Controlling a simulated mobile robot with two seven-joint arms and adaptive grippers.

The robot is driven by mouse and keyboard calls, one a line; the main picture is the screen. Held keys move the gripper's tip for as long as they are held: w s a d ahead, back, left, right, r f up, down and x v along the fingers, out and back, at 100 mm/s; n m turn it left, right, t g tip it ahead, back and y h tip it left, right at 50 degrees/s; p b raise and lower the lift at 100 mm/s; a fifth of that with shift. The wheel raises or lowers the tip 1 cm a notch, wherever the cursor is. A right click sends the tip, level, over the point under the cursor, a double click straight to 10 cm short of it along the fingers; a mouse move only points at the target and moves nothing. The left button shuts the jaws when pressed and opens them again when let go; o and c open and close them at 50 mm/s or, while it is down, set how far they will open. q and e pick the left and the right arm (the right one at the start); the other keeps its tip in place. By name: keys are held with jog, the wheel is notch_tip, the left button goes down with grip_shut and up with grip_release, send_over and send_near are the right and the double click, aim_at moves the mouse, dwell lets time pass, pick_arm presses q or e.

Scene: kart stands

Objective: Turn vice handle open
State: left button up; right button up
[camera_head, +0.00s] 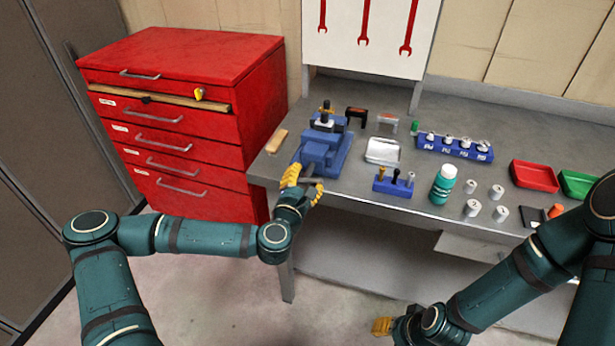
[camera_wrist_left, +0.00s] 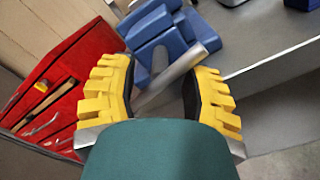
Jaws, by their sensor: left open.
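The blue vice (camera_head: 322,150) stands at the left front of the grey workbench, with a small item with a yellow top on it. It also shows in the left wrist view (camera_wrist_left: 165,38). Its grey bar handle (camera_wrist_left: 173,77) runs diagonally between the yellow fingers of my left gripper (camera_wrist_left: 163,85). My left gripper (camera_head: 305,182) is open at the bench's front edge, just in front of the vice. Both fingers look apart from the bar; exact contact is unclear. My right gripper (camera_head: 382,326) is low at the bottom, partly hidden by its arm.
A red drawer cabinet (camera_head: 190,110) stands left of the bench (camera_head: 425,210). Right of the vice are a silver tray (camera_head: 383,151), a blue tool holder (camera_head: 393,187), a green bottle (camera_head: 443,184), a blue rack (camera_head: 455,149) and a red bin (camera_head: 535,177).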

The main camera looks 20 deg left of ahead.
pick_arm(q)
jog(key=shift+w, duration=0.95)
grip_shut()
